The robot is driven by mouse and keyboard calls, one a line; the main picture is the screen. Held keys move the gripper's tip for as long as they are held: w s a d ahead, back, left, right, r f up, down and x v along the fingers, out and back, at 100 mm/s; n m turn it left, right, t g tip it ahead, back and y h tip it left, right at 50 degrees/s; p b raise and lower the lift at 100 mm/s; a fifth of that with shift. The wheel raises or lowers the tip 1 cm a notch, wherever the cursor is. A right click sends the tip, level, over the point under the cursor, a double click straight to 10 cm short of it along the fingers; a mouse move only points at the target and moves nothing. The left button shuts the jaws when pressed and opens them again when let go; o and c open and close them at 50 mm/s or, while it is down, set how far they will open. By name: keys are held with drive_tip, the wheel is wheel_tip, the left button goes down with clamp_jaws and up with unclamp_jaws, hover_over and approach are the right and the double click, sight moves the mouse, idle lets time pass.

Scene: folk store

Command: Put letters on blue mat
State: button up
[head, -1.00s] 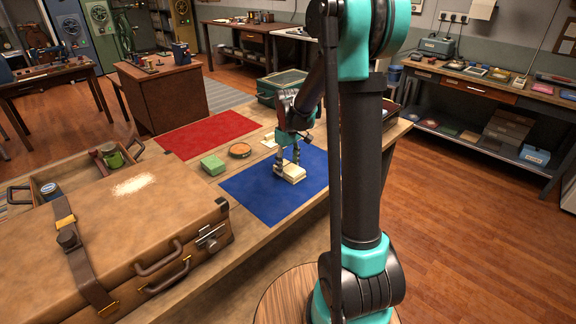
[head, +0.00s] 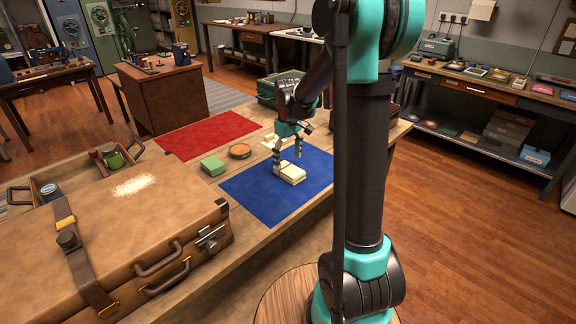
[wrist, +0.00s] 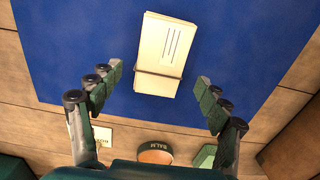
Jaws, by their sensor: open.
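A bundle of cream letters (head: 291,173) lies on the blue mat (head: 262,200), near its middle. In the wrist view the bundle (wrist: 162,50) has a thin band around it and dark lines on its top, with the blue mat (wrist: 60,55) around it. My gripper (head: 287,157) is open just above the mat, by the far side of the letters.
A green box (head: 212,165), a round orange-topped tin (head: 240,151) and a small pale card (head: 268,142) sit on the table beside the mat. A red mat (head: 205,135) lies further back. A large brown suitcase (head: 120,245) fills the left front.

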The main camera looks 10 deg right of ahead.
sight(288, 168)
wheel_tip(288, 168, up, 8)
drive_tip(key=s+d+f+m+t, duration=0.2)
drive_tip(key=s+f, duration=0.4)
drive_tip(key=s, duration=0.6)
drive_tip(key=s+d+f+m+t, duration=0.2)
drive_tip(key=s+f+m, duration=0.3)
drive_tip(key=s, duration=0.7)
drive_tip(key=shift+d+f, duration=0.75)
drive_tip(key=shift+f, duration=0.2)
